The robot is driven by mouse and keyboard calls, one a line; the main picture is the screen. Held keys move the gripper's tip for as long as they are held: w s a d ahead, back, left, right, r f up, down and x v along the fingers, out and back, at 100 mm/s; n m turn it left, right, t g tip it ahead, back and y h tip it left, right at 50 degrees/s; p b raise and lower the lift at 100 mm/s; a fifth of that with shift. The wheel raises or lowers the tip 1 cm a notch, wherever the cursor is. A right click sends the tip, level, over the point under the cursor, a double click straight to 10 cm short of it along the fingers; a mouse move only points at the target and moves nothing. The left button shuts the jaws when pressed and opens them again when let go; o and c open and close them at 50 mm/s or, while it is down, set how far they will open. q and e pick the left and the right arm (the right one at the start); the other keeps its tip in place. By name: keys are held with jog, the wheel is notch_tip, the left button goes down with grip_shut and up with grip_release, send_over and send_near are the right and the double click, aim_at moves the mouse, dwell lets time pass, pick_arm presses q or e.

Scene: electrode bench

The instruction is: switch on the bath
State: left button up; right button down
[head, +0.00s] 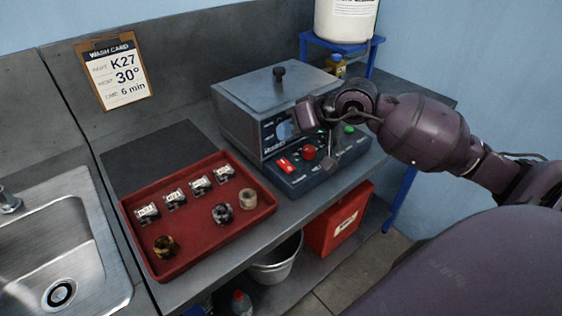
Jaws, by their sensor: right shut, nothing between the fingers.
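The bath (240,115) is a grey metal box with a flat lid and black knob, standing at the back of the bench. Its front has a blue dial (285,130) and a dark sloping control panel (300,182). On the panel are a red switch (287,165), a round red button (309,152) and a green button (349,129). My right gripper (331,160) is shut and empty, pointing down over the panel, right of the red button. It hides part of the panel and front; I cannot tell whether it touches. My left gripper is out of view.
A red tray (190,262) with several labelled parts and rings lies in front of the bath. A steel sink (95,245) is at left. A wash card (118,75) leans behind. A blue stand (371,60) holds a white container (345,18). A red bin (335,222) sits below.

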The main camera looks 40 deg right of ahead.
aim_at(284, 161)
jog(key=f, duration=0.2)
jog(key=f+b, duration=0.1)
jog(key=shift+w+f, duration=0.2)
jog(key=shift+f, duration=0.2)
jog(key=shift+f+b, duration=0.4)
jog(key=shift+b, duration=0.15)
jog(key=shift+w+f, duration=0.2)
jog(key=shift+f, duration=0.1)
jog(key=shift+r, duration=0.15)
jog(key=shift+b, duration=0.3)
dwell(0.6)
jog(key=shift+f+b, duration=0.4)
jog(key=shift+f, duration=0.05)
jog(key=shift+f+b, duration=0.3)
jog(key=shift+f, duration=0.05)
dwell(1.0)
jog(key=shift+r, duration=0.2)
